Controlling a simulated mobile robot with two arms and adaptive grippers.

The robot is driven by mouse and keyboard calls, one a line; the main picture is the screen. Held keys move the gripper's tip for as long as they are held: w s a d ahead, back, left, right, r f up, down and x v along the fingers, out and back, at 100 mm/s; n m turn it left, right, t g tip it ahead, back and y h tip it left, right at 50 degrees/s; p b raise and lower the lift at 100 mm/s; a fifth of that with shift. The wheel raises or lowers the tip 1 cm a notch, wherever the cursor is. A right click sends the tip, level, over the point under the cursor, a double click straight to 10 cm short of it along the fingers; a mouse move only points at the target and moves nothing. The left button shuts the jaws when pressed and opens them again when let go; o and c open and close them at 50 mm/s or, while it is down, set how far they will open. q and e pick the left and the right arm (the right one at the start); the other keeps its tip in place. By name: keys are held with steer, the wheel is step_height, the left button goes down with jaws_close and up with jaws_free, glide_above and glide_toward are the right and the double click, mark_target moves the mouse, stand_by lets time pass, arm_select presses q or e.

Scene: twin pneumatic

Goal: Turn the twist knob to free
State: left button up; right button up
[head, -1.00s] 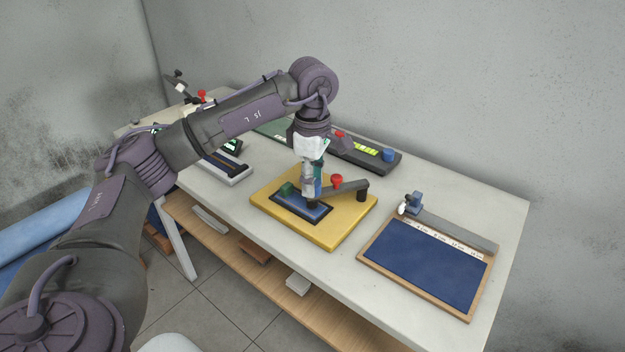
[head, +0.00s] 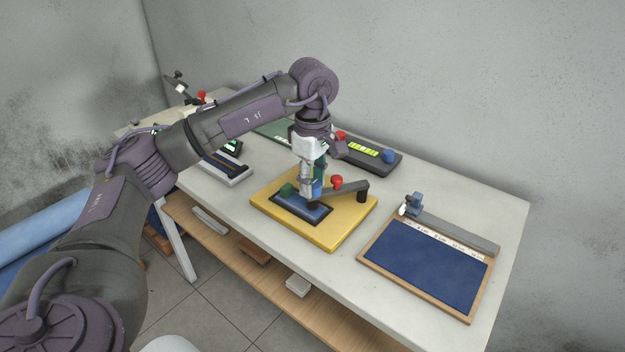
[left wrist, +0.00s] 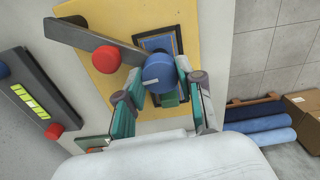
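The blue twist knob (left wrist: 157,70) with a white mark sits on a framed dark panel (head: 316,218) on a yellow board (head: 268,207). In the head view the knob (head: 317,188) is partly hidden by my left gripper (head: 311,190), which points down over it. In the left wrist view my left gripper (left wrist: 158,76) has a teal fingertip on each side of the knob, and both seem to touch it. A green part (head: 287,189) is beside the knob. My right gripper is out of view.
A dark lever bar (head: 346,190) with a red knob (head: 337,181) lies close to the right. A dark device with a blue knob (head: 389,156) stands behind. A blue-topped board (head: 425,268) lies at right. Bare white table (head: 225,208) shows at the front left.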

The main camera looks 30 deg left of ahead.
arm_select(q)
steer(key=o, duration=0.5)
steer(key=shift+c, duration=0.2)
step_height(320, 180, up, 12)
